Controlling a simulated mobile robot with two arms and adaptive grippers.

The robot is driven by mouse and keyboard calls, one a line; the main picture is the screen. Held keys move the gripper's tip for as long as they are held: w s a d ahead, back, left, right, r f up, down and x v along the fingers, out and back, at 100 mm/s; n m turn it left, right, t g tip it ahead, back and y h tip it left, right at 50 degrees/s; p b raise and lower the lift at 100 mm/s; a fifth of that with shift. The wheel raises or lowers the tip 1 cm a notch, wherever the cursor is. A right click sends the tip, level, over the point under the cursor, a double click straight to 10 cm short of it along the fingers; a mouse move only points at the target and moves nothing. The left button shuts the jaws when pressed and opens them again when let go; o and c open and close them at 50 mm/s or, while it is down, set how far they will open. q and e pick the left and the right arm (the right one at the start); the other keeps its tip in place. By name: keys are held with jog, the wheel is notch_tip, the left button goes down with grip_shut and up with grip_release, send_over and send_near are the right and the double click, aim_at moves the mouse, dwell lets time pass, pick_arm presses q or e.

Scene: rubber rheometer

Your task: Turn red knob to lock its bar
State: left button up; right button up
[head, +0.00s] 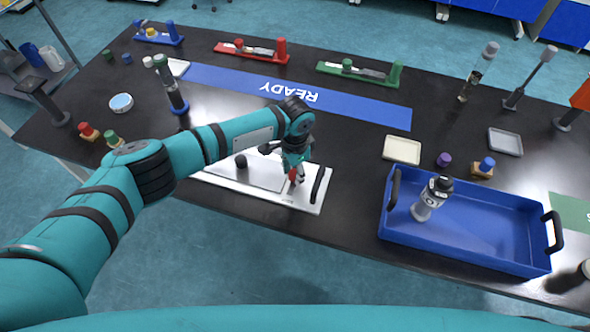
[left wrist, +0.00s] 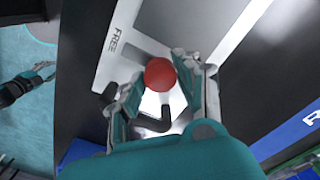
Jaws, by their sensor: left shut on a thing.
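The red knob (head: 293,174) is on the white panel (head: 222,181), near its right end in the head view. It shows as a red ball (left wrist: 159,74) in the left wrist view. My left gripper (head: 296,172) comes down over it and is shut on it, with one finger on each side. The word FREE (left wrist: 119,40) is printed on the panel near the knob. I cannot clearly make out the knob's bar. What looks like my right gripper (left wrist: 40,72) shows at the left edge of the left wrist view, away from the panel; its jaws are too small to judge.
A black handle (head: 319,184) stands at the panel's right end, and a black knob (head: 240,161) is on its left part. A blue tray (head: 490,250) with a bottle (head: 430,199) stands to the right. The blue READY strip (head: 370,112) lies behind the panel.

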pick_arm(q)
jog(key=m, duration=0.3)
jog(key=shift+m+b, duration=0.35)
jog(key=shift+m, duration=0.05)
jog(key=m, duration=0.5)
jog(key=shift+m+b, duration=0.3)
jog(key=m, duration=0.4)
jog(key=shift+b, duration=0.35)
jog(key=shift+w+r+m+b, duration=0.1)
jog(key=shift+m+b, duration=0.2)
jog(key=shift+m, duration=1.9)
jog(key=o, duration=1.2)
jog(key=shift+c, duration=0.2)
